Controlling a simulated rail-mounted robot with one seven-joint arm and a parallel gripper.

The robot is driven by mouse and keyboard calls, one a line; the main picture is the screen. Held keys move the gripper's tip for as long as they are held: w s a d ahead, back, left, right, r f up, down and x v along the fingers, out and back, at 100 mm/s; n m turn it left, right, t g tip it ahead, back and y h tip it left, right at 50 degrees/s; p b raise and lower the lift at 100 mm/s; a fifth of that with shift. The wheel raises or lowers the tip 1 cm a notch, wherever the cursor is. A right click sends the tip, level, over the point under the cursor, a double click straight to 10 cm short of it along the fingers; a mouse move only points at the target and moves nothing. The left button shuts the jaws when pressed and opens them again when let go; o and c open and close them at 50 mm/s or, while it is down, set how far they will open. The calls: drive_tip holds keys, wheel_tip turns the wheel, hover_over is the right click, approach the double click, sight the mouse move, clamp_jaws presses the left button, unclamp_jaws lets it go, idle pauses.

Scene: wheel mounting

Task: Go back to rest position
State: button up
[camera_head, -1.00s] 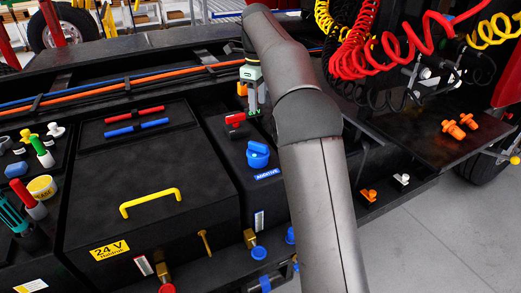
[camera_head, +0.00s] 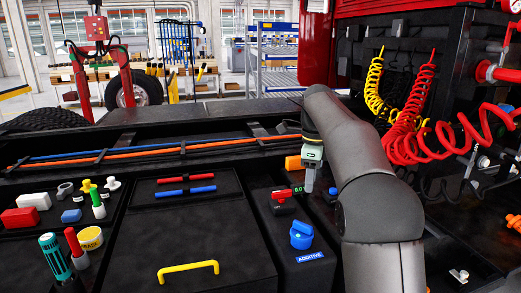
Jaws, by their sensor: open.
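My gripper (camera_head: 309,184) hangs from the end of my grey arm, near the middle of the picture. It points down and is open, with nothing seen between its fingers. It is close to a red-handled part (camera_head: 282,194) on the black additive box (camera_head: 302,268), just right of it in the picture. A blue cap (camera_head: 301,235) sits nearer on the same box. An orange part (camera_head: 293,163) shows just behind the gripper. I cannot tell the exact gap between the fingertips and the surface. My arm hides what lies behind it.
Red coiled hoses (camera_head: 410,115) and a yellow coil (camera_head: 376,90) hang to the right. A yellow handle (camera_head: 188,270) stands on the black cover in front. Blue and orange cables (camera_head: 160,150) run along the frame. A tray with loose parts (camera_head: 30,200) lies left. A wheel (camera_head: 135,90) stands behind.

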drive_tip(key=s+f+n, duration=0.5)
drive_tip(key=s+n, duration=0.2)
drive_tip(key=s, duration=0.5)
drive_tip(key=s+f+n, duration=0.6)
drive_tip(key=s+n, duration=0.1)
drive_tip(key=s, duration=0.5)
drive_tip(key=s+f+n, duration=0.6)
drive_tip(key=s+n, duration=0.2)
drive_tip(key=s, duration=0.4)
drive_tip(key=shift+a, duration=0.25)
drive_tip(key=shift+s+f, duration=0.1)
